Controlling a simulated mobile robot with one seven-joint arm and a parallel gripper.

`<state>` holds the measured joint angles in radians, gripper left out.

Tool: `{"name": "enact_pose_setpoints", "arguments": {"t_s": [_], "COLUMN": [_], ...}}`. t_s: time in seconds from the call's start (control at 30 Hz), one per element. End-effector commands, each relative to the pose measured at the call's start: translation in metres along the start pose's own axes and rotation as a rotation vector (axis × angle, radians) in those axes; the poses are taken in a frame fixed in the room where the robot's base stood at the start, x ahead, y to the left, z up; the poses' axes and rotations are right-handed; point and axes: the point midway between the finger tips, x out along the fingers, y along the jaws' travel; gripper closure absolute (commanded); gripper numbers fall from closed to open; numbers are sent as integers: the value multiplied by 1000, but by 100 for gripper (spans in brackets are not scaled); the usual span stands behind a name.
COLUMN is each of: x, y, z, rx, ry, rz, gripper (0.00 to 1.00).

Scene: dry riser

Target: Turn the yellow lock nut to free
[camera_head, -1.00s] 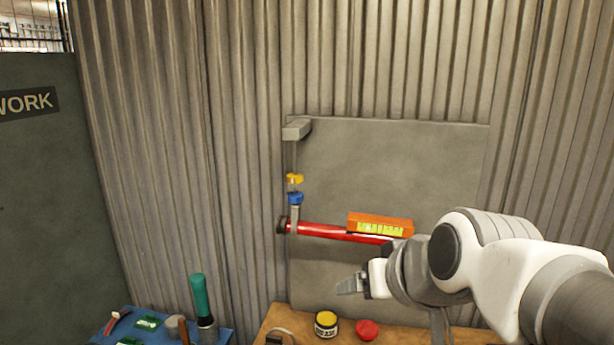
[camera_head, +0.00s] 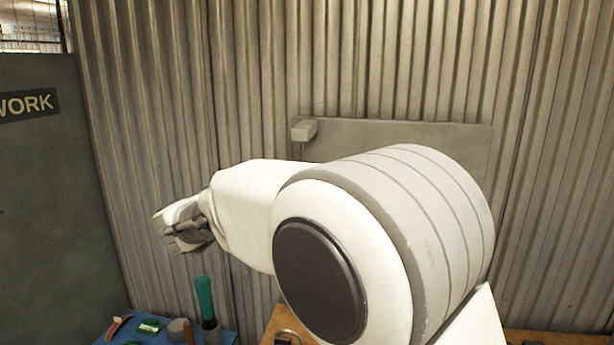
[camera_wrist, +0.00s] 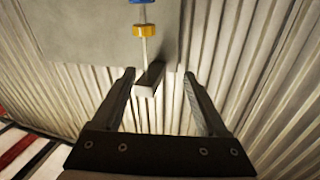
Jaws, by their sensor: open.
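The yellow lock nut (camera_wrist: 146,30) shows near the top of the wrist view, on a thin rod. A blue nut (camera_wrist: 143,1) is just beyond it, cut by the frame's top edge. The rod runs down to a grey block bracket (camera_wrist: 149,79). My gripper (camera_wrist: 159,75) is open and empty; its fingers appear either side of the bracket in the picture, and the nut lies beyond the fingertips. Whether anything touches the fingers cannot be told.
A grey backing panel (camera_head: 400,136) is fixed to the corrugated wall (camera_head: 240,80). A blue surface (camera_head: 228,338) at lower left carries a green-handled tool (camera_head: 205,298) and small items. The wooden bench (camera_head: 545,338) is mostly hidden by my arm.

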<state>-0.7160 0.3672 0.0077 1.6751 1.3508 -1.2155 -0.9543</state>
Motion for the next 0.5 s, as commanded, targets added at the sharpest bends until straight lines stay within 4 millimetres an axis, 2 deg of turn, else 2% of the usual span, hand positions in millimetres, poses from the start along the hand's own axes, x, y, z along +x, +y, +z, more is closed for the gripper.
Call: {"name": "enact_pose_setpoints", "arguments": {"t_s": [0.03,0.1,0.27,0.37,0.5], "x": [-8,-16,-29,-26,-8], "y": [-3,-2,2,3,8], "z": [13,24,37,38,37], "rx": [-26,-57,-99,-105,-105], "ry": [-2,-6,-11,-11,-12], "rz": [50,115,199,213,215], "gripper": [24,24,24,24,24]}}
